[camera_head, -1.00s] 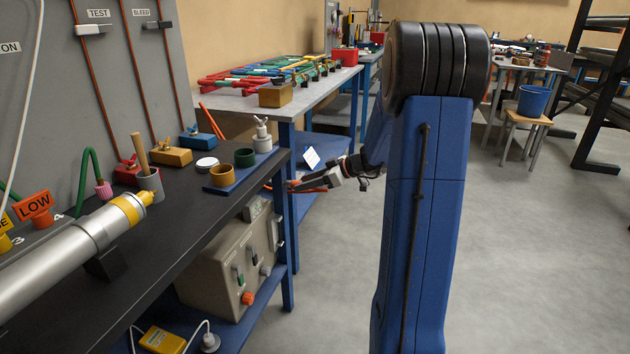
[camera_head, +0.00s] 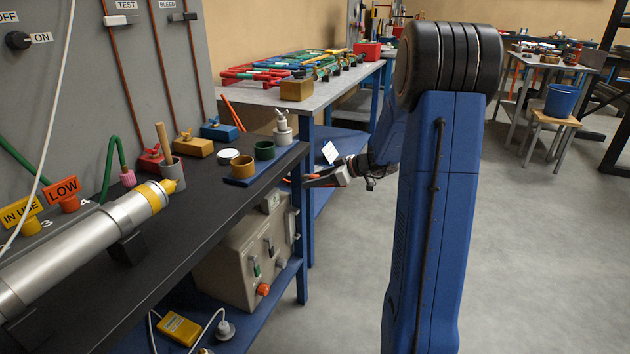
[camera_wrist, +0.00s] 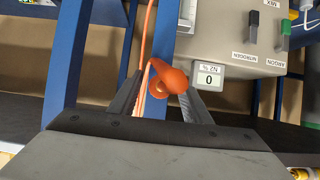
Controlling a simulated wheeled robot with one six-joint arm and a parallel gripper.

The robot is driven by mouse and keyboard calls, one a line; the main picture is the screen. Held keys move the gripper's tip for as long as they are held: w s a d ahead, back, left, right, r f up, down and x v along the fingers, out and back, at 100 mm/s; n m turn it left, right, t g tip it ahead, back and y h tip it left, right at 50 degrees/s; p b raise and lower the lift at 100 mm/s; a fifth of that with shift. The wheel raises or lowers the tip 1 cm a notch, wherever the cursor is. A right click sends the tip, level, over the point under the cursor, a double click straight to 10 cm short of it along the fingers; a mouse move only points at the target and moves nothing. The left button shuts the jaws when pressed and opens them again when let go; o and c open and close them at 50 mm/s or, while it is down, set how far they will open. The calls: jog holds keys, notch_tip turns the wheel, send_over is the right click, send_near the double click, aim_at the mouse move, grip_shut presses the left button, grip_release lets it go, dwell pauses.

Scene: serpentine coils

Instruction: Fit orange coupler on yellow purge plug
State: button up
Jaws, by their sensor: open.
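The orange coupler (camera_wrist: 172,78) is in the wrist view, with a thin orange hose running up from it. It appears between the fingers of my gripper (camera_wrist: 163,97), which is open; I cannot tell whether either finger touches it. In the head view my gripper (camera_head: 308,181) is beside the bench's end leg, with the coupler too small to make out clearly. The yellow purge plug (camera_head: 171,186) appears to be the small tip at the end of a silver tube (camera_head: 92,236) with a yellow band, lying on the bench, well left of my gripper.
The black bench top (camera_head: 215,205) carries a blue tray (camera_head: 258,172) with cups. Below it stands a beige gas box (camera_head: 235,262) with an orange knob. A blue bench leg (camera_head: 302,250) is close to my gripper.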

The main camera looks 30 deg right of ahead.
grip_shut()
jog(key=shift+s+d, duration=0.1)
jog(key=shift+s+d, duration=0.7)
jog(key=shift+s, duration=0.2)
jog(key=shift+s+d, duration=0.7)
jog(key=shift+s, duration=0.2)
